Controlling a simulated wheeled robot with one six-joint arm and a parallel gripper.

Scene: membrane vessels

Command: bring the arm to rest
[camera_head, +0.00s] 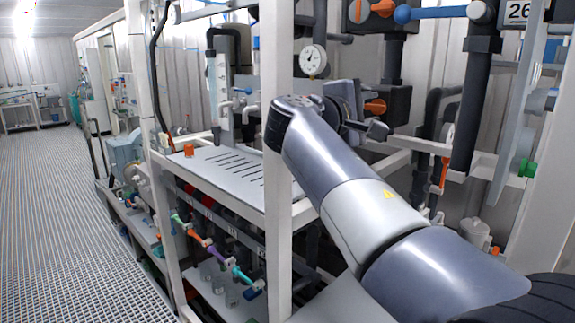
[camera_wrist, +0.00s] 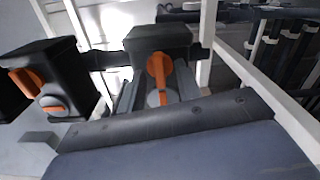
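My arm reaches from the lower right of the head view up into the pipe rack. My gripper (camera_head: 368,112) is at its far end, in front of a dark valve block (camera_head: 393,103) with an orange handle (camera_head: 376,106). In the wrist view, the grey fingers of my gripper (camera_wrist: 157,90) stand apart, one on each side of an upright orange handle (camera_wrist: 157,70) on a dark valve block (camera_wrist: 160,38). Nothing is seen clamped between them. Whether a finger touches the handle, I cannot tell.
A white frame post (camera_head: 277,60) stands close left of my arm. A slotted grey panel (camera_head: 225,165) lies left of it. A pressure gauge (camera_head: 313,59) and dark pipes (camera_head: 470,110) are nearby. A clear grated floor (camera_head: 75,220) runs along the left.

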